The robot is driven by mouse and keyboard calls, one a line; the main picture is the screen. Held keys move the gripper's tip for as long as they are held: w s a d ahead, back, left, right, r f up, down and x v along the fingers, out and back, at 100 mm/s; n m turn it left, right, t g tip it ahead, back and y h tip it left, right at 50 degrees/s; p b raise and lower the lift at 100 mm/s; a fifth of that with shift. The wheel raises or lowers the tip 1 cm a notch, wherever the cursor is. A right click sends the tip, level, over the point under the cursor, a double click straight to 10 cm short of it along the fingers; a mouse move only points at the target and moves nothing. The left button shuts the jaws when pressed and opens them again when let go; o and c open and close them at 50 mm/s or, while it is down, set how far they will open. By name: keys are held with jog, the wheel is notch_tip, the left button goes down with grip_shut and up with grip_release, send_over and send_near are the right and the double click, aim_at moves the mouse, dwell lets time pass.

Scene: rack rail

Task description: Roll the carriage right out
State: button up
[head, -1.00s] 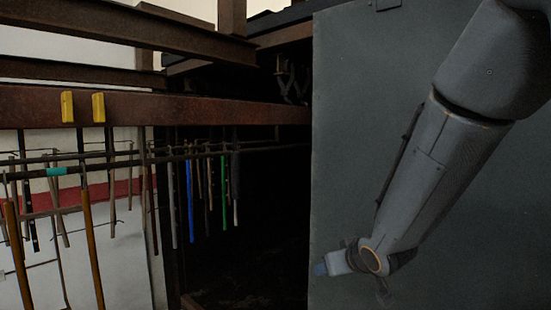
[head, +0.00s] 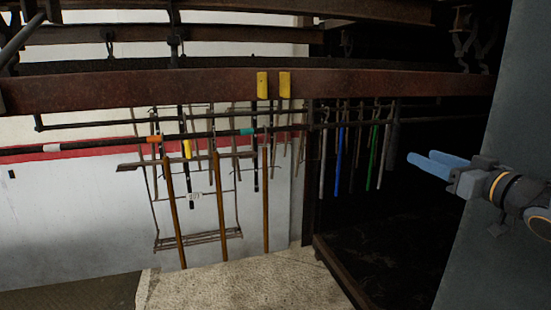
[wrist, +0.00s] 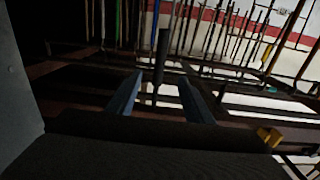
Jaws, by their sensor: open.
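A rust-brown rail (head: 200,88) runs across the head view with two yellow tabs (head: 262,85) on it. A dark bar (head: 200,137) hangs below it, with long-handled tools (head: 265,200) on it. I cannot tell which part is the carriage. My gripper (head: 420,157) has blue fingers, is open and empty, and points left at the right side, apart from the hanging tools. In the wrist view, a dark upright handle (wrist: 162,50) shows between the open fingertips (wrist: 161,76), seemingly beyond them. A yellow piece (wrist: 268,137) shows at lower right.
A grey panel (head: 490,240) stands at the right, close to my arm. Blue (head: 338,160) and green (head: 372,157) handles hang before a dark recess. A pale floor patch (head: 240,290) lies below the rail, and a white wall with a red stripe (head: 60,155) is behind.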

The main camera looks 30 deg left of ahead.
aim_at(396, 146)
jog(key=b+x, duration=0.2)
jog(key=x, duration=0.8)
jog(key=shift+x, duration=1.3)
grip_shut()
